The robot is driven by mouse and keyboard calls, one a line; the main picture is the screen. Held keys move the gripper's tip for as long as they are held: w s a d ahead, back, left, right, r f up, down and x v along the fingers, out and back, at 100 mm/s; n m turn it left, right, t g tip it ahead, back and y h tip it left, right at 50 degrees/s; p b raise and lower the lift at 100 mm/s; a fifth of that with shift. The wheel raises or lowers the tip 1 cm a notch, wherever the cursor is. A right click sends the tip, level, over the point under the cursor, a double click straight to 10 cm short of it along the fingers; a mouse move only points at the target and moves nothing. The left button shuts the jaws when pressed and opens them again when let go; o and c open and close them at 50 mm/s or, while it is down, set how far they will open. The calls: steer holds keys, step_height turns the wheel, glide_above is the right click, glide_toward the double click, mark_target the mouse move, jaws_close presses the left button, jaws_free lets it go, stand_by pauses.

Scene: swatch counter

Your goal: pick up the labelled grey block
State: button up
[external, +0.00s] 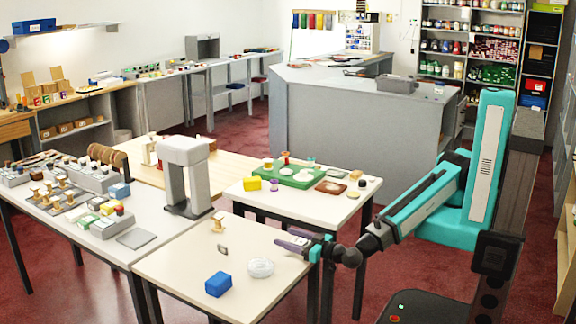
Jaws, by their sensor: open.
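A small dark grey block (222,250) with a paler patch on its face stands on the near white table (180,262). It is too small to read any label. My gripper (284,240) reaches in from the right, over the right side of this table. Its jaws are open, with nothing visible between them. It is to the right of the grey block and clearly apart from it.
A blue block (218,284) and a white round item (260,268) lie on the near table. A small wooden piece (218,222) stands behind. A grey arch-shaped machine (185,150) rises at the back left. A green tray (290,174) is on the table behind my gripper.

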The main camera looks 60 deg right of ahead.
stand_by(0.4)
steer(key=c, duration=1.2)
steer(key=shift+r, duration=0.15)
steer(key=shift+r+b, duration=1.2)
steer(key=shift+r, duration=3.65)
